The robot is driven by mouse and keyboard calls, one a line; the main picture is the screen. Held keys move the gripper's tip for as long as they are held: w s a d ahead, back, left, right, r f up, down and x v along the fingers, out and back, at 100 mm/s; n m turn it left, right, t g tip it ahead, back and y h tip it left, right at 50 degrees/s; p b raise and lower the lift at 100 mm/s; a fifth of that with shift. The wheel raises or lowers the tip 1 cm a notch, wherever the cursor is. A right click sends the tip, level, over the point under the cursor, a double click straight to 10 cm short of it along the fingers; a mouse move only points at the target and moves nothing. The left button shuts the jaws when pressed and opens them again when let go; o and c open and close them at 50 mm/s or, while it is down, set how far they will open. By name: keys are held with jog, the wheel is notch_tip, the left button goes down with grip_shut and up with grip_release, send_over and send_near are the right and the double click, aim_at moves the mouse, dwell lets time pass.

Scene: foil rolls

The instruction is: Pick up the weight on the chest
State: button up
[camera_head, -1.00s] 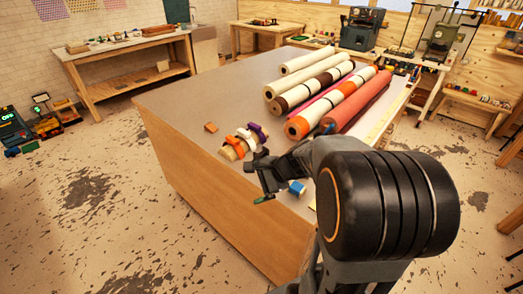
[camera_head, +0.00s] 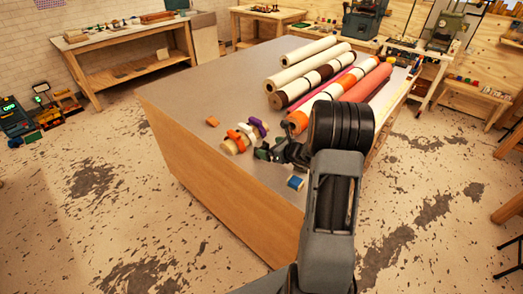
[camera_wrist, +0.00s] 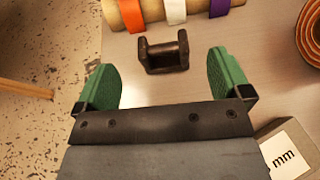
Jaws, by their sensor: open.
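A dark brown metal weight (camera_wrist: 164,53), with two upright ends joined by a lower middle, sits on the grey top of the wooden chest (camera_head: 185,105). In the wrist view it lies ahead of my gripper (camera_wrist: 163,75), roughly centred between the two green fingers and just beyond their tips. My gripper is open and empty, with nothing between its pads. In the head view my gripper (camera_head: 268,153) is over the chest's near edge; the weight cannot be made out clearly there.
A tan roll with orange, white and purple bands (camera_wrist: 178,12) lies just beyond the weight. A block labelled "mm" (camera_wrist: 288,152) is close to the right finger; a blue-topped block (camera_head: 295,182) lies near the edge. Several long rolls (camera_head: 310,80) lie at the back right.

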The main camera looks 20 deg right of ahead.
aim_at(262, 147)
jog(key=shift+p+x, duration=1.05)
jog(key=shift+x, duration=1.85)
jog(key=shift+d, duration=0.1)
jog(key=c, duration=1.4)
